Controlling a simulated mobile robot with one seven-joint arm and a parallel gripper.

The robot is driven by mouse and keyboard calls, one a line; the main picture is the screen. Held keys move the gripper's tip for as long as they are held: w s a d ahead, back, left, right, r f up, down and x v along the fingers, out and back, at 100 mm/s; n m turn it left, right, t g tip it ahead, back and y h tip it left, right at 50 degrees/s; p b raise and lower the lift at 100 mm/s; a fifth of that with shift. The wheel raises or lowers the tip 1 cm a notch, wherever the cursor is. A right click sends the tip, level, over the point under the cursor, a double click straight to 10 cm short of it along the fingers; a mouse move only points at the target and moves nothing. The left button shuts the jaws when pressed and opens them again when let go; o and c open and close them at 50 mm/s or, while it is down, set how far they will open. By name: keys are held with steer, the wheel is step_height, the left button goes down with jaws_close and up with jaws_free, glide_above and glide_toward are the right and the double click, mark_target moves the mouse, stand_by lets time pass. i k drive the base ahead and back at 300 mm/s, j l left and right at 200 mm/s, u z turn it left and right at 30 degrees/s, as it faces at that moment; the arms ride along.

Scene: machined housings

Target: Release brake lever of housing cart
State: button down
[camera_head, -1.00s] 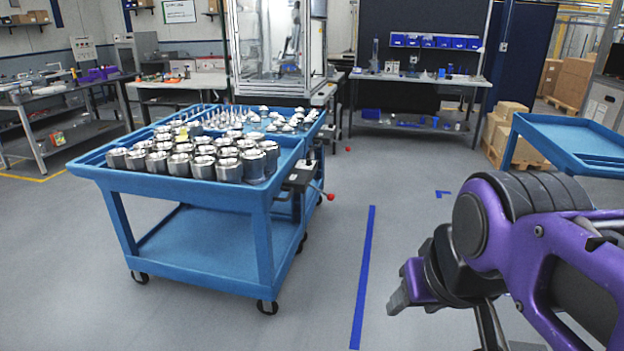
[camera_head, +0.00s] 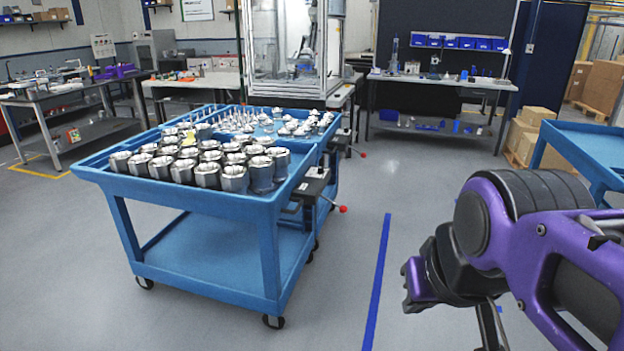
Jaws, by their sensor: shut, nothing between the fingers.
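The blue housing cart (camera_head: 185,262) stands left of centre, its top tray full of silvery metal housings (camera_head: 205,165). On its right side is a dark bracket with a brake lever ending in a red knob (camera_head: 342,209). The lever sticks out to the right. A second red knob (camera_head: 362,155) shows farther back, by the cart behind. My gripper (camera_head: 408,290) is at the right, at the end of my purple arm. It is shut and empty, to the right of the cart and well apart from the lever. Its fingertips are small and partly hidden by the wrist.
A blue tape line (camera_head: 378,280) runs along the clear grey floor between the cart and my arm. Another blue cart (camera_head: 585,140) stands at the right. Workbenches (camera_head: 440,80) and a glass-walled machine (camera_head: 290,45) are at the back.

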mark_target(342, 209)
steer(key=i+l+u, duration=0.2)
steer(key=i+l, duration=0.2)
steer(key=i, duration=0.35)
steer(key=i+l+u, duration=0.2)
steer(key=i+l, duration=0.25)
steer(key=i, duration=0.3)
steer(key=i+l+u, duration=0.2)
steer(key=i+l, duration=0.4)
steer(key=k+j+z, duration=0.2)
steer(key=k, duration=0.25)
steer(key=i+l+u, duration=0.15)
steer(key=i, duration=0.35)
steer(key=l, duration=0.1)
